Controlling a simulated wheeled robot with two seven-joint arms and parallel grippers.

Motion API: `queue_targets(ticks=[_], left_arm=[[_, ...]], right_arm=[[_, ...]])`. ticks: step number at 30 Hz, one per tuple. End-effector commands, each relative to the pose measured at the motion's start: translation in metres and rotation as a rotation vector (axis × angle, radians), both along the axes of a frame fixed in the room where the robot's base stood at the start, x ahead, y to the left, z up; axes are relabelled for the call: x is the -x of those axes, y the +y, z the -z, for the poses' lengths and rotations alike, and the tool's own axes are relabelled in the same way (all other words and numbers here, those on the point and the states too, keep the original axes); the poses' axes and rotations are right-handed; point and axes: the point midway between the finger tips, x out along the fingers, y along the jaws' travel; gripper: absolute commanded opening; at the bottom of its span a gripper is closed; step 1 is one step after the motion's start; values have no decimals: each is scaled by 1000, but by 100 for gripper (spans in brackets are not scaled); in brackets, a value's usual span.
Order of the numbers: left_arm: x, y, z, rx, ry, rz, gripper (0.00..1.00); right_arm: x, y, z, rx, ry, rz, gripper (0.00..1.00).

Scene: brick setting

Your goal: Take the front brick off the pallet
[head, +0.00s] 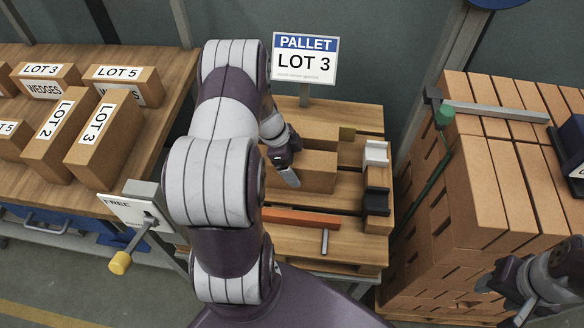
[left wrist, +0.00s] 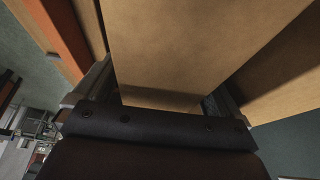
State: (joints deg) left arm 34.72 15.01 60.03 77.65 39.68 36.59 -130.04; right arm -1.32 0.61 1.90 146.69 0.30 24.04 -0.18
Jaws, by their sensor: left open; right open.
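The pallet (head: 290,242) carries a tan front brick (head: 318,172) and another tan brick (head: 318,134) behind it. My left gripper (head: 285,168) is open at the left end of the front brick, and my arm hides part of that end. In the left wrist view the brick (left wrist: 195,45) fills the space between my open fingers (left wrist: 160,95), one on each side. I cannot tell whether they touch it. The other brick (left wrist: 280,75) shows at the right there. My right gripper (head: 515,295) is open and empty at the lower right, away from the pallet.
An orange bar (head: 300,218) lies in front of the bricks, with black and white holders (head: 376,200) to the right. A sign (head: 304,60) reading LOT 3 stands behind. A tall brick stack (head: 490,190) is at the right, and a table with labelled bricks (head: 103,130) at the left.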

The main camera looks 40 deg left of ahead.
Motion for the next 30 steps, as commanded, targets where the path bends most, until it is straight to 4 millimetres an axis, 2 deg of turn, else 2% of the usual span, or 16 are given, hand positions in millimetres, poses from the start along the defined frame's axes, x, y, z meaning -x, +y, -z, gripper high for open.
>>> queue_targets(ticks=[5,8,12,14,15,24,30], left_arm=[[0,0,0,0,-1,0,98],[0,0,0,0,-1,0,69],[0,0,0,0,0,0,23],[0,0,0,0,0,0,3],[0,0,0,0,0,0,0],[-2,1,-3,-2,-4,-1,0],[-2,1,-17,-3,-5,0,0]], right_arm=[[0,0,0,0,0,0,51],[0,0,0,0,0,0,51],[0,0,0,0,0,0,51],[0,0,0,0,0,0,51],[0,0,0,0,0,0,51],[0,0,0,0,0,0,51],[0,0,1,0,0,0,51]])
